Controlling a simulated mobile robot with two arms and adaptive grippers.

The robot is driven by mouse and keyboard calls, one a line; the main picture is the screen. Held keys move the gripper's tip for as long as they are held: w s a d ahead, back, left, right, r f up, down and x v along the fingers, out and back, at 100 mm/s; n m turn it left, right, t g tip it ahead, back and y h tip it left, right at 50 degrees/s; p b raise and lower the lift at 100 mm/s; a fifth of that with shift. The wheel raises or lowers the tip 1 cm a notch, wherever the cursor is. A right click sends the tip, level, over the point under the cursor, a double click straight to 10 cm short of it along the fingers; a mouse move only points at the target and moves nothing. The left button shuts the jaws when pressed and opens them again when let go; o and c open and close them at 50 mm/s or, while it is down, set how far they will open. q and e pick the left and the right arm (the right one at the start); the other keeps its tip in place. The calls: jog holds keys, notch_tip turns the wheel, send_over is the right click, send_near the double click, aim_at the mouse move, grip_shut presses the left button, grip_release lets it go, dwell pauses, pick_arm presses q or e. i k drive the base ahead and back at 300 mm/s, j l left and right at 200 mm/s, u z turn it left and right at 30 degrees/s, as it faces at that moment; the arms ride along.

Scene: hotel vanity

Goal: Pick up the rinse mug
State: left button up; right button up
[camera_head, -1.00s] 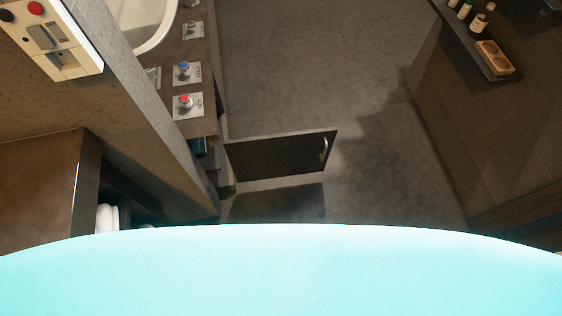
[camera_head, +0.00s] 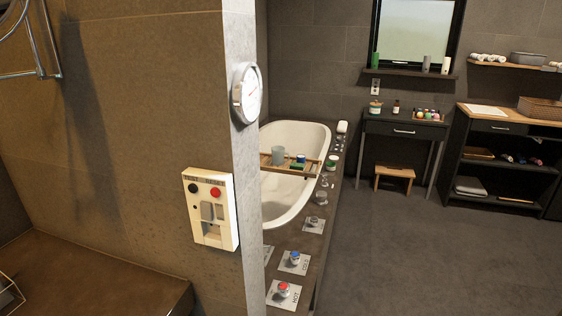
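A small grey-blue mug (camera_head: 278,155) stands on the wooden bath caddy (camera_head: 313,168) that lies across the white bathtub (camera_head: 307,135). It looks upright, and it is the only mug-like thing I can make out; it is too small to tell more. A small blue-and-white item and a green item sit beside it on the caddy. Neither of my grippers shows in the head view.
A wall end (camera_head: 240,170) with a round gauge (camera_head: 246,92) and a switch panel (camera_head: 210,211) stands in front of the tub. Red and blue knobs sit on the tub's dark surround (camera_head: 318,240). Open floor (camera_head: 430,250) lies to the right, before a small table (camera_head: 405,128) and stool (camera_head: 394,172).

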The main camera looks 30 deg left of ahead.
aim_at(279, 152)
jog(key=i+l+u, duration=0.1)
jog(key=l+u, duration=0.3)
jog(key=i+l+u, duration=0.1)
jog(key=u, duration=0.35)
jog(key=l+u, duration=0.2)
jog(key=l, duration=0.3)
jog(key=l+u, duration=0.25)
jog(key=l, duration=0.25)
jog(key=k+l+u, duration=0.2)
jog(key=l, duration=0.25)
jog(key=l+u, duration=0.25)
jog(key=l, duration=0.25)
jog(key=i+l+u, duration=0.15)
jog(key=l+u, duration=0.35)
jog(key=l, duration=0.25)
jog(key=l+u, duration=0.5)
jog(key=l, duration=0.3)
jog(key=k+l+u, duration=0.1)
jog(key=l+u, duration=0.4)
jog(key=l, duration=0.25)
jog(key=l+u, duration=0.25)
jog(key=l, duration=1.3)
